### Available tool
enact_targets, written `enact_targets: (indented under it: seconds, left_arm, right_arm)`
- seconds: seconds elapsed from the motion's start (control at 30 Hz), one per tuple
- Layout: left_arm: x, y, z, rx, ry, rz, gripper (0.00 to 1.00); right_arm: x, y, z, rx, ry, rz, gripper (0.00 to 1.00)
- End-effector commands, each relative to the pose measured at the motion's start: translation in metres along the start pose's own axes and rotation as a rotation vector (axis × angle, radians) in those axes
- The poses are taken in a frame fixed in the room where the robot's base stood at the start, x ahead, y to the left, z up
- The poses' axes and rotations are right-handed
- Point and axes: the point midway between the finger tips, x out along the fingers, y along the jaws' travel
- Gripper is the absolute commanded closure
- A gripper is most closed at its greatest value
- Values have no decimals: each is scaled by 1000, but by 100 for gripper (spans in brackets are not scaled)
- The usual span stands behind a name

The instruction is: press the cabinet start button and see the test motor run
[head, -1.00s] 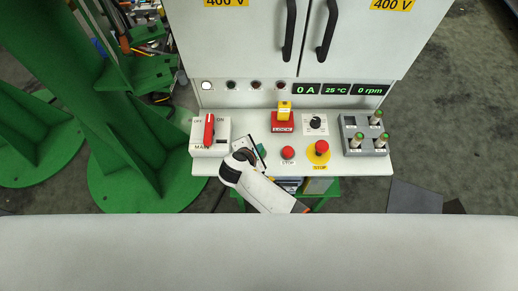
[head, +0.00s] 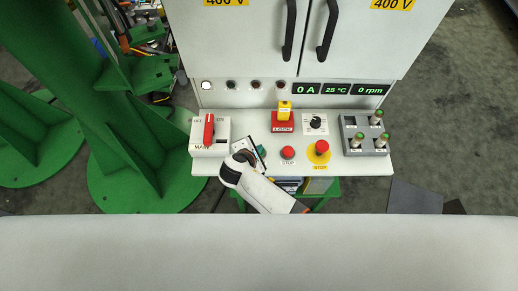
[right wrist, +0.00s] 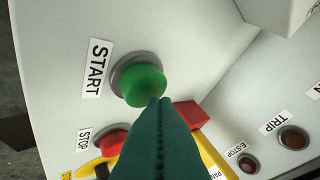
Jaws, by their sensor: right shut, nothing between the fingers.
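The green START button (right wrist: 140,82) sits on the cabinet's sloping panel in the right wrist view, with its START label beside it. My right gripper (right wrist: 160,103) is shut and empty. Its dark green fingertips overlap the button's lower edge in that view; I cannot tell whether they touch it. In the head view my right gripper (head: 261,150) is over the panel, left of the red STOP button (head: 288,153), and largely hides the start button. The rpm display (head: 370,89) reads 0 rpm and the current display (head: 306,89) reads 0 A. I cannot make out the test motor. My left gripper is out of view.
The panel also carries a red main switch (head: 208,130), a yellow lock piece (head: 284,108), a selector knob (head: 316,123) and a red emergency stop (head: 321,148) on yellow. A grey block (head: 359,142) with green-topped pieces stands at right. One lamp (head: 207,86) glows white.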

Motion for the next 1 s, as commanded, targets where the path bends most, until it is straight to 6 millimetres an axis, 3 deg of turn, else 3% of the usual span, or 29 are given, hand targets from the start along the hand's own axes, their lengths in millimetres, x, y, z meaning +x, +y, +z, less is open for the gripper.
enact_targets:
  seconds: [1.0]
  left_arm:
    - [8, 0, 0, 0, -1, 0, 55]
  right_arm:
    - [7, 6, 6, 0, 0, 1, 100]
